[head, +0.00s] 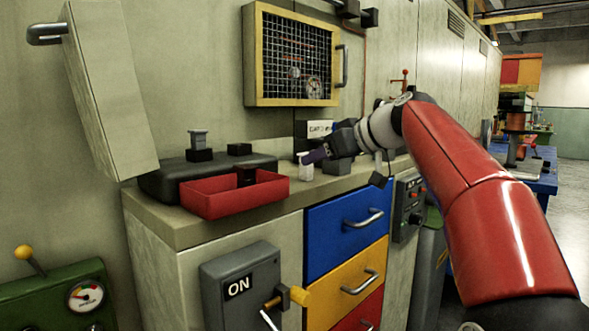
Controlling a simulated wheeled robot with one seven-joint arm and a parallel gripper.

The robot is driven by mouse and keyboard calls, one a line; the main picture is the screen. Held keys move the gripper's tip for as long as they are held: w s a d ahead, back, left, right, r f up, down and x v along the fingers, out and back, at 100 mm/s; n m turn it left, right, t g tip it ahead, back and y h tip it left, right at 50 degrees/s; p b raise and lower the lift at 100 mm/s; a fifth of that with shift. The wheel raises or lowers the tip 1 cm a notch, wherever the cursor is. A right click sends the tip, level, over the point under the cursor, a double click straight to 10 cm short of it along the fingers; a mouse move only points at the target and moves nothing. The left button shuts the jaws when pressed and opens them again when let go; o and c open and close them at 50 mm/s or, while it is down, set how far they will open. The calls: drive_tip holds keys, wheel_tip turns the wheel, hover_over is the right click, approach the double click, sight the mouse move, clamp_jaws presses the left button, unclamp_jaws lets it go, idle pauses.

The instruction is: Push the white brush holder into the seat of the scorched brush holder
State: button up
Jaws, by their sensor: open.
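A small white piece, apparently the white brush holder (305,167), stands upright on the bench top, right of the red tray. My gripper (314,156) is open, with its fingertips at the top of the white piece; I cannot tell whether they touch it. A dark piece (245,176), possibly the scorched brush holder, is in the red tray (235,199). A black block (239,149) and a black block with a grey cylinder (198,145) sit on a dark case (160,183). I cannot tell which part is the seat.
A grey block (336,167) stands close to the right of the white piece, under my gripper. A yellow-framed mesh cabinet (292,58) hangs above. A panel door (108,90) hangs open at left. Coloured drawers (346,227) and an ON switch box (240,285) are below the bench top.

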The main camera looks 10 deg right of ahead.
drive_tip(key=shift+y, duration=0.3)
drive_tip(key=x, duration=0.2)
drive_tip(key=r+p+x, duration=0.1)
drive_tip(key=x, duration=0.2)
drive_tip(key=w+x, duration=0.1)
drive_tip(key=x, duration=0.1)
drive_tip(key=shift+w+d+p, duration=0.15)
drive_tip(key=shift+w+p, duration=0.2)
drive_tip(key=shift+c, duration=0.3)
drive_tip(key=c, duration=1)
drive_tip(key=shift+r, duration=0.2)
